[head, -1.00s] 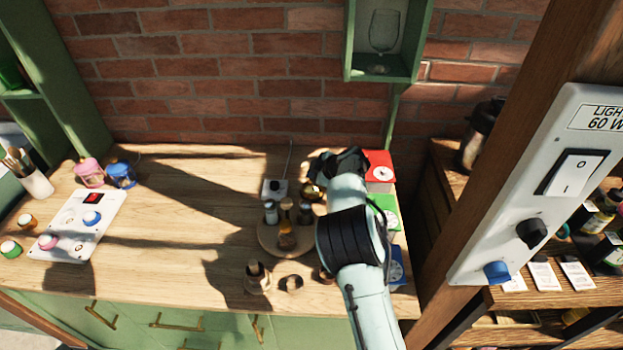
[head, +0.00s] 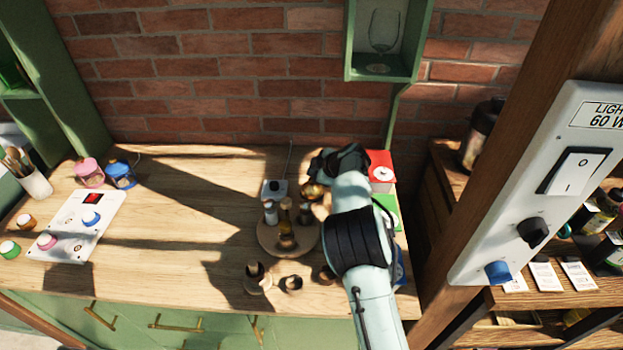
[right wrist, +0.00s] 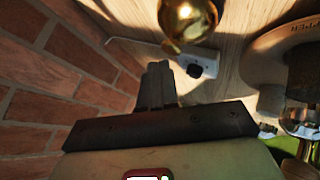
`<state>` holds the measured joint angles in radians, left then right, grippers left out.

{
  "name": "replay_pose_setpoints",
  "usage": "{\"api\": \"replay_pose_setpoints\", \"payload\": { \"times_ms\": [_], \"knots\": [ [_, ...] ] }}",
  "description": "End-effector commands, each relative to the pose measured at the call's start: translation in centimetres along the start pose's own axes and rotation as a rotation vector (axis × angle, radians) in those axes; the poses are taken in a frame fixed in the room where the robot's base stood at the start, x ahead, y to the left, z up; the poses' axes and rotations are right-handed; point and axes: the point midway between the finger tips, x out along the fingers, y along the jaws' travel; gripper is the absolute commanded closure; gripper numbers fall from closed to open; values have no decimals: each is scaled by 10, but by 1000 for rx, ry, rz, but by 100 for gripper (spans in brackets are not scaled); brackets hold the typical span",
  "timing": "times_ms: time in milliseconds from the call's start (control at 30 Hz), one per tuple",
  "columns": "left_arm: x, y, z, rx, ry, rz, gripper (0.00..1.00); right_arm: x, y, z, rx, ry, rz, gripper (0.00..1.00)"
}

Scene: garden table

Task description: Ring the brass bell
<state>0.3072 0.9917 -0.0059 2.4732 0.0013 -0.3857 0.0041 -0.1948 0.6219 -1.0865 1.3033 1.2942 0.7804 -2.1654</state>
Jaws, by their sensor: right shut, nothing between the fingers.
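The brass bell (head: 312,191) stands on the wooden counter near the back, behind the round board. It is partly covered by my right gripper and also shows as a shiny gold dome at the top of the right wrist view (right wrist: 187,20). My right gripper (head: 318,168) is beside the bell on its wall side, with its fingers (right wrist: 158,72) shut and empty. My left gripper is out of view.
A round wooden board (head: 288,244) with several small jars stands just in front of the bell. A grey box with a black knob (head: 274,188) is left of it. Red (head: 380,168) and green boxes stand at the right. The brick wall is close behind. The counter's left middle is clear.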

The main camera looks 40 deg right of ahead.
Motion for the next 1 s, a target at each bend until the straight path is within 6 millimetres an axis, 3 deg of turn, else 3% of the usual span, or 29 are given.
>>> {"api": "replay_pose_setpoints", "payload": {
  "times_ms": [633, 1000],
  "knots": [
    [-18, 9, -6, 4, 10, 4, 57, -38, 28, -28, 0, 3, 2, 100],
    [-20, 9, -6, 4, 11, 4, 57, -42, 31, -31, 0, 1, 0, 100]
  ]
}}
